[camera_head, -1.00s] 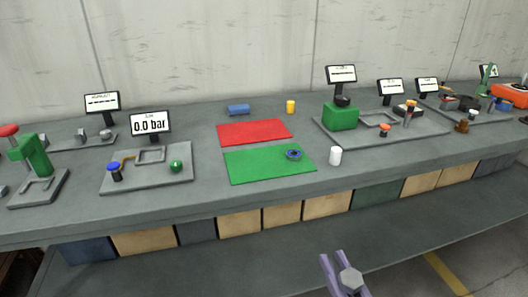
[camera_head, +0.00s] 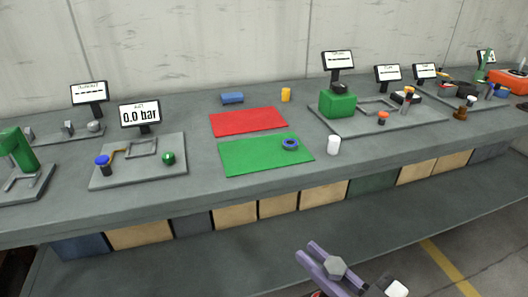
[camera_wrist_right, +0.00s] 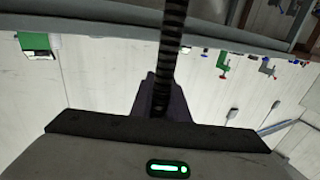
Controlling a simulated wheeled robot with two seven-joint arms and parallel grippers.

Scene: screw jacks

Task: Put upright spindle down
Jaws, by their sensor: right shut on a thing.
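My right gripper (camera_head: 322,262) is at the bottom of the head view, in front of the workbench. Its purple fingers are shut on the spindle, whose grey hexagonal end (camera_head: 335,268) faces up toward the head camera. In the right wrist view the spindle (camera_wrist_right: 171,55) is a dark ribbed rod running along the picture between the purple fingers (camera_wrist_right: 163,100). The spindle is apart from the bench. My left gripper is out of view.
The workbench carries a red mat (camera_head: 248,121), a green mat (camera_head: 240,156) with a blue ring (camera_head: 290,144) on it, and a white cylinder (camera_head: 333,145). A plate with a green block (camera_head: 337,104) is right of the mats. Bare bench lies along the front edge.

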